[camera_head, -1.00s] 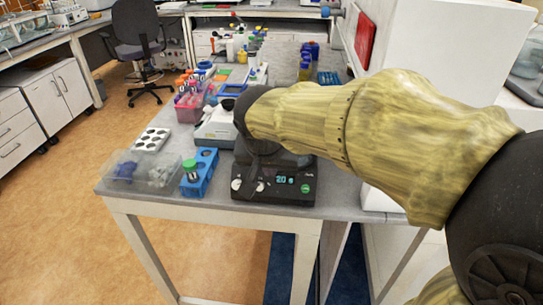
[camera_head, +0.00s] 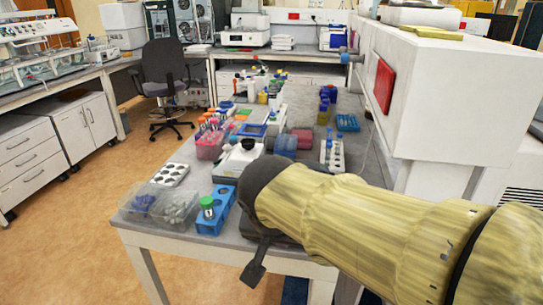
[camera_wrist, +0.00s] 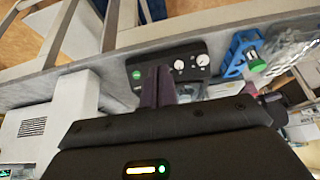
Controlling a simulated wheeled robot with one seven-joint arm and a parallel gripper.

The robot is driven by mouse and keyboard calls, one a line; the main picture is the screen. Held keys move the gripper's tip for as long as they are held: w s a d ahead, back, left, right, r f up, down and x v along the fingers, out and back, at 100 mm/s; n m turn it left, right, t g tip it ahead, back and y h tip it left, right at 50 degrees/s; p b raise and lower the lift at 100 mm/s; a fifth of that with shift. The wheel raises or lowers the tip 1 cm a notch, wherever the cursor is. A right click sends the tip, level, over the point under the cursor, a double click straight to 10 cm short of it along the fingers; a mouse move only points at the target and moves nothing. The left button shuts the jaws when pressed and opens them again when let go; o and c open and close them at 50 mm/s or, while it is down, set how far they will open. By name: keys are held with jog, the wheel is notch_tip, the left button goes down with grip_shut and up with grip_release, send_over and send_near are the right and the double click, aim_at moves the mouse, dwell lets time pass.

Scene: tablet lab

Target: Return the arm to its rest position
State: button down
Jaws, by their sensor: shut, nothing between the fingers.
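My arm, in a pale yellow cover, reaches in from the lower right of the head view. My gripper (camera_head: 254,272) hangs at its dark wrist, in front of the bench's near edge. In the wrist view the dark fingers (camera_wrist: 158,86) are together with nothing between them. In the head view my arm mostly hides this device.
A large white cabinet (camera_head: 445,100) stands at the right. The floor (camera_head: 70,230) at left is open.

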jog(key=d+f+n+g+y, duration=0.1)
jog(key=d+f, duration=0.5)
jog(key=f, duration=0.3)
jog(key=d+f+n+g, duration=0.1)
jog(key=d+f+g, duration=0.1)
jog(key=d+f, duration=0.6)
notch_tip(320, 180, up, 16)
jog(key=s+a+p, duration=0.1)
jog(key=p, duration=1.6)
jog(key=shift+s+a, duration=0.15)
jog(key=shift+a, duration=0.15)
